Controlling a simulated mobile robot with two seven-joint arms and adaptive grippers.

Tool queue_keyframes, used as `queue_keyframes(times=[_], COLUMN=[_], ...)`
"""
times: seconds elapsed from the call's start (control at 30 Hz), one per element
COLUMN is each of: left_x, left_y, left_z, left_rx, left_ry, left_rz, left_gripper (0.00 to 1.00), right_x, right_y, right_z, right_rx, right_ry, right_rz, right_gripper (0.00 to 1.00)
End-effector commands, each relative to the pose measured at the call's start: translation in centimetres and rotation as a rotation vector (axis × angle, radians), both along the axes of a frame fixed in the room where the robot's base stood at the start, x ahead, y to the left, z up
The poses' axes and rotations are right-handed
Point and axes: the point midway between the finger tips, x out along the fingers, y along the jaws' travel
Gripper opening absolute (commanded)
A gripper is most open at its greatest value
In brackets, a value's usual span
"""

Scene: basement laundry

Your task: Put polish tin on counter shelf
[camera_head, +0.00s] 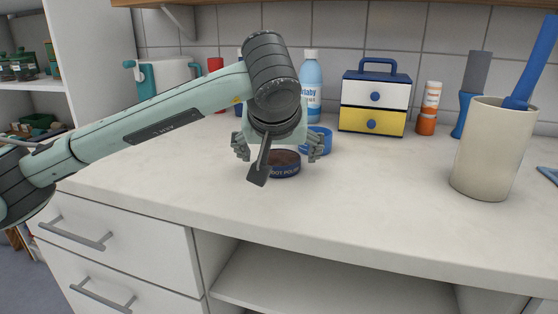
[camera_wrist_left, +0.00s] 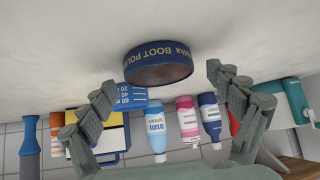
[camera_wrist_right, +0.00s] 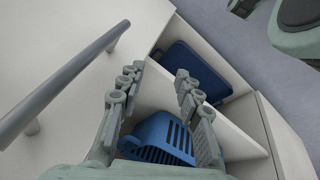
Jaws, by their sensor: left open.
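The polish tin (camera_head: 284,168), dark blue with a brown top and "BOOT POLISH" lettering, lies flat on the white counter (camera_head: 370,190). It also shows in the left wrist view (camera_wrist_left: 158,65). My left gripper (camera_head: 278,154) is open, its fingers apart on either side of the tin; in the left wrist view both fingers are clear of it and nothing is held. Part of the tin is hidden by my wrist in the head view. An open shelf (camera_head: 320,284) lies under the counter. My right gripper (camera_wrist_right: 157,78) is open and empty in front of the cabinet.
A blue measuring cup (camera_head: 322,138) stands close behind the tin. A beige holder (camera_head: 492,150) stands right. A blue basket (camera_wrist_right: 160,140) sits in a lower compartment.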

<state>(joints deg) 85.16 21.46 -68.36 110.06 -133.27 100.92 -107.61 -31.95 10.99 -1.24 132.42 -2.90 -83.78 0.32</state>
Motion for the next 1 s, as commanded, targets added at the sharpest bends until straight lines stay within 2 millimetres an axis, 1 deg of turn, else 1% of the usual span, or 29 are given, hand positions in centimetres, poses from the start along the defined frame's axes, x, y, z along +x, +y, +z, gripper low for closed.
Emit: queue_keyframes(times=[0.1,0.3,0.7,0.73,0.77,0.8,1.0], left_x=[0.45,0.49,0.47,0.48,0.49,0.49,0.49], left_y=[-0.06,-0.06,-0.04,-0.04,-0.04,-0.04,-0.04], left_z=[-0.54,-0.55,-0.53,-0.52,-0.49,-0.49,-0.4], left_rx=[0.001,0.001,0.001,0.001,0.001,0.001,0.001], left_ry=[0.001,-0.001,0.0,0.0,-0.001,-0.001,-0.001], left_rz=[-0.002,-0.003,-0.002,-0.002,-0.002,-0.002,-0.002], left_gripper=[0.91,0.91,0.41,0.37,0.36,0.31,0.31], right_x=[0.23,0.23,0.28,0.27,0.26,0.24,0.19], right_y=[0.02,0.06,0.15,0.15,0.15,0.15,0.11], right_z=[-0.13,-0.17,0.2,0.21,0.21,0.2,0.15], right_rx=[0.001,0.002,0.004,0.004,0.004,0.004,0.003], right_ry=[-0.002,-0.002,-0.008,-0.008,-0.008,-0.008,-0.006], right_rz=[0.001,0.0,-0.001,-0.001,-0.001,-0.001,-0.001], right_gripper=[0.34,0.34,0.34,0.34,0.34,0.34,0.34])
